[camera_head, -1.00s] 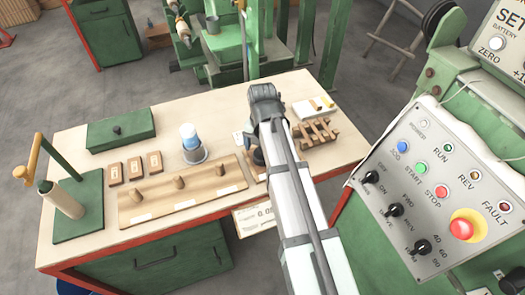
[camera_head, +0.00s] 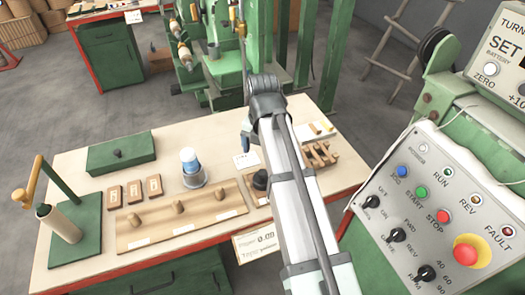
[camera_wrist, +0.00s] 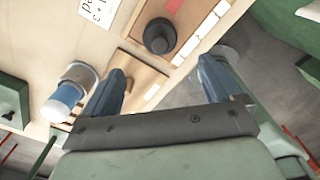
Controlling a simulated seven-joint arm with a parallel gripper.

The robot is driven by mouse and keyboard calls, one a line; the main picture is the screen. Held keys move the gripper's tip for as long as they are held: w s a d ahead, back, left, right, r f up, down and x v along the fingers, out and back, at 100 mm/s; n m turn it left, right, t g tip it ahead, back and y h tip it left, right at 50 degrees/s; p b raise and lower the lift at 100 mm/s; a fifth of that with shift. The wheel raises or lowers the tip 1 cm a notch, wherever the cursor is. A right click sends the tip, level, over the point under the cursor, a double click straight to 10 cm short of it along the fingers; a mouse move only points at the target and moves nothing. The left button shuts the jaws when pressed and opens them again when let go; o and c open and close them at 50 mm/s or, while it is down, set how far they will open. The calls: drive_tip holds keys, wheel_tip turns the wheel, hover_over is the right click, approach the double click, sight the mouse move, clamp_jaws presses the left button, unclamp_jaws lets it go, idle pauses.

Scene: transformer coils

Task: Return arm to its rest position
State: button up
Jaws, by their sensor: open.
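My arm (camera_head: 290,200) reaches out over the workbench (camera_head: 75,255) from the lower right of the head view. In that view its wrist hides most of my gripper; a little blue of one finger (camera_head: 246,140) shows at the left of the wrist. In the wrist view both blue fingers of my gripper (camera_wrist: 163,65) stand wide apart with nothing between them. Beyond them lie the bench top and a round black knob-like piece (camera_wrist: 160,37), which also shows beside my arm in the head view (camera_head: 261,180).
A blue-and-white bottle (camera_head: 190,160) stands in a metal cup, near a wooden board with pegs (camera_head: 180,228). A green box (camera_head: 118,152) and a green stand with a roll (camera_head: 65,225) are at left. Wooden pieces (camera_head: 318,154) lie right of my arm. A control panel (camera_head: 430,210) borders the right.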

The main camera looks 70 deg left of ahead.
drive_tip(key=shift+d+f, duration=0.1)
idle(0.3)
drive_tip(key=s+d+f+h, duration=0.1)
drive_tip(key=s+d+f, duration=0.2)
drive_tip(key=d+f, duration=0.3)
drive_tip(key=s+d+f+m+g+h, duration=0.1)
drive_tip(key=s+d+f+h, duration=0.2)
drive_tip(key=d, duration=0.4)
drive_tip(key=s+d+f, duration=0.3)
drive_tip(key=d+f, duration=0.3)
drive_tip(key=d, duration=0.1)
drive_tip(key=w+d+f+m+g+y, duration=0.1)
drive_tip(key=w+d+f+m+g, duration=0.1)
drive_tip(key=w+d+f+m, duration=1)
drive_tip(key=w+d+f+m+g, duration=0.2)
drive_tip(key=w+d+f+m, duration=0.6)
drive_tip(key=f, duration=0.6)
drive_tip(key=d+f+m+y, duration=0.1)
drive_tip(key=d+f+m, duration=0.2)
drive_tip(key=d+m, duration=0.5)
drive_tip(key=s+d+f+m+g+y, duration=0.1)
drive_tip(key=d+f+m, duration=0.3)
drive_tip(key=d+m, duration=0.3)
drive_tip(key=s+d+f+m+y, duration=0.1)
drive_tip(key=d+f+m, duration=0.2)
drive_tip(key=d+m, duration=0.5)
drive_tip(key=d, duration=0.7)
drive_tip(key=shift+f+m+g, duration=0.3)
drive_tip(key=shift+f+g, duration=0.1)
drive_tip(key=shift+s, duration=0.1)
